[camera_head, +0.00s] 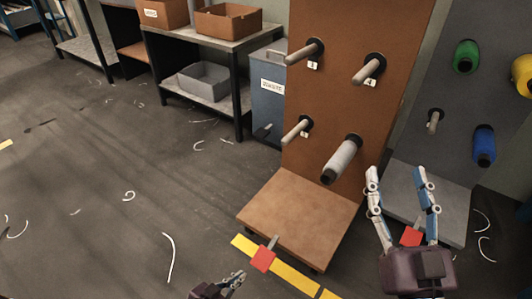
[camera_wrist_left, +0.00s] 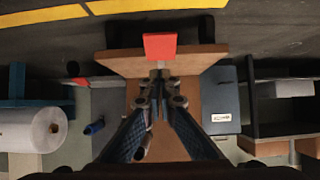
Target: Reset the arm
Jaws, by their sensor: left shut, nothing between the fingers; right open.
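My left gripper (camera_head: 238,277) is at the bottom edge of the head view, low and left of the red pedal. It is shut and empty. In the left wrist view its fingers (camera_wrist_left: 160,80) meet in front of the brown stand. My right gripper (camera_head: 399,178) is open and empty, with its fingers pointing up, in front of the grey stand. The brown stand (camera_head: 352,30) has several pegs. A whitish spool (camera_head: 343,158) sits on its lower right peg. A red pedal (camera_head: 263,259) is at its front, and it also shows in the left wrist view (camera_wrist_left: 160,46).
A grey stand (camera_head: 455,60) at right carries a green spool (camera_head: 466,56), a blue spool (camera_head: 484,145) and a yellow spool (camera_head: 523,75). Another red pedal (camera_head: 411,236) shows between my right fingers. A waste bin (camera_head: 268,95) and shelf (camera_head: 238,42) stand behind. The left floor is open, with thread scraps.

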